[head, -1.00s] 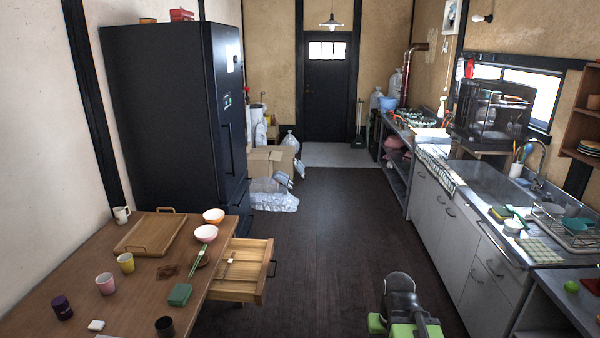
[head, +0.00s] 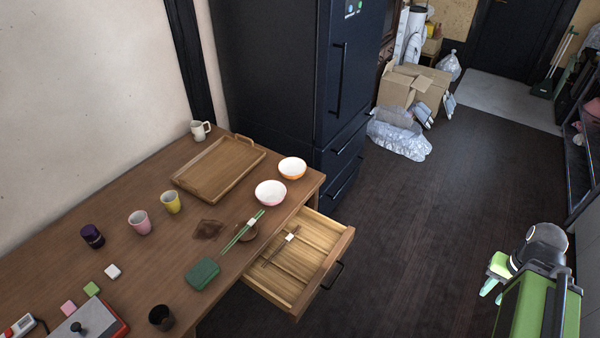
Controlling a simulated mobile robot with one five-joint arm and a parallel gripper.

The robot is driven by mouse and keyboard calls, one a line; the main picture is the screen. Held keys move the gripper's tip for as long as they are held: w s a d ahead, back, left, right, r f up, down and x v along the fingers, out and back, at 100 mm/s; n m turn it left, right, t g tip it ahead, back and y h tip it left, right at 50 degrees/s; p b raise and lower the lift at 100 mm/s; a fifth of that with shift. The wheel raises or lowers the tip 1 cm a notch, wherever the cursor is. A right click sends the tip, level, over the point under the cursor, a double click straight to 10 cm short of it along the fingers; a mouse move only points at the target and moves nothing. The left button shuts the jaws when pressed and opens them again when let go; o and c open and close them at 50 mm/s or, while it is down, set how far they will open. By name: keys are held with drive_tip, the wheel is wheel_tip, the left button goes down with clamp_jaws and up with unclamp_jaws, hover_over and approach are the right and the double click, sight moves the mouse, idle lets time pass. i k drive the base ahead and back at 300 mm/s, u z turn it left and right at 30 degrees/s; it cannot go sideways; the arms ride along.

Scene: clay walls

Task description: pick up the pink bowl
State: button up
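The pink bowl (head: 270,194), white inside with a pink outer wall, stands upright on the wooden table (head: 130,265) near its right edge. An orange bowl (head: 292,168) stands just behind it. My gripper (head: 492,288), green and partly hidden by my own arm, is at the lower right over the floor, far from the pink bowl. Whether its fingers are open or shut does not show clearly.
A wooden tray (head: 218,168) lies behind the pink bowl. Green chopsticks (head: 243,230) lie in front of it. An open drawer (head: 300,262) juts out from the table's right side. A dark fridge (head: 290,90) stands behind. The floor between table and arm is clear.

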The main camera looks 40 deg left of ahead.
sight(269, 192)
drive_tip(key=u, duration=0.05)
drive_tip(key=i, duration=2.05)
drive_tip(key=z, duration=5.8)
drive_tip(key=i, duration=0.1)
drive_tip(key=z, duration=3.2)
drive_tip(key=k, duration=0.15)
drive_tip(key=u, duration=1.4)
drive_tip(key=i, duration=1)
drive_tip(key=u, duration=0.35)
